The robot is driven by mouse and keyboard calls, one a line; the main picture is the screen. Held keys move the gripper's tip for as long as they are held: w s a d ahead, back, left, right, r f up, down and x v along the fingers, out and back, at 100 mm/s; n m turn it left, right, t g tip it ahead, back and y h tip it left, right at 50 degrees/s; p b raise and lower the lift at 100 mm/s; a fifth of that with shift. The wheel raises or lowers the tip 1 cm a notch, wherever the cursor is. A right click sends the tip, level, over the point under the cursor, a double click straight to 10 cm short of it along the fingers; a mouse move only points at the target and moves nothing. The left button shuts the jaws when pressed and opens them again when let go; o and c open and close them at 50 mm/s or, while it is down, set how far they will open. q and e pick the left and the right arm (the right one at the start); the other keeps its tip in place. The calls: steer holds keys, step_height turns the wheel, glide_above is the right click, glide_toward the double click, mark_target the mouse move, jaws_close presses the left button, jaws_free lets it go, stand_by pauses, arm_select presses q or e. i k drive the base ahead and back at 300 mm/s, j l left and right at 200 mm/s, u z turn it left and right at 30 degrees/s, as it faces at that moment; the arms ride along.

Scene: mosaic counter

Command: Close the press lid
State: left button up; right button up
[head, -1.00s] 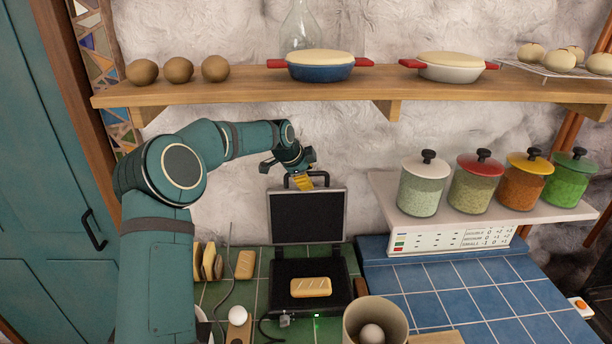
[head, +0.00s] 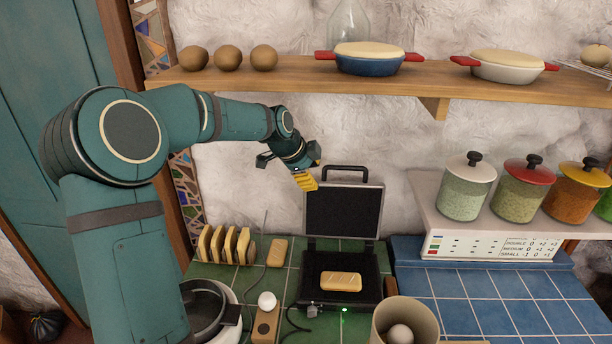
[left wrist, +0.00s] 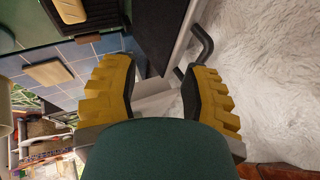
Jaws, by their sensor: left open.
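The black press stands open on the green tiles, with its lid (head: 342,213) upright at the back and a handle (head: 346,169) on the lid's top edge. A bread piece (head: 341,282) lies on the press's lower plate (head: 345,261). My left gripper (head: 308,178), with yellow fingers, is open at the lid's upper left corner, left of the handle. In the left wrist view, the open fingers (left wrist: 160,78) show with the lid's edge (left wrist: 178,42) and the dark handle (left wrist: 203,44) beyond them; contact is not clear. My right gripper is not in view.
A wooden shelf (head: 410,92) with pots runs above the press. A cup holding an egg (head: 400,334) stands front right of it. A toast rack (head: 228,246) and a grey pot (head: 205,309) are to the left. Jars (head: 467,190) stand on a white ledge at right.

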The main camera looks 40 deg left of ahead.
mark_target(338, 209)
steer(key=k+j, duration=0.15)
steer(key=k, duration=0.35)
steer(key=k+j, duration=0.15)
steer(key=k, duration=0.35)
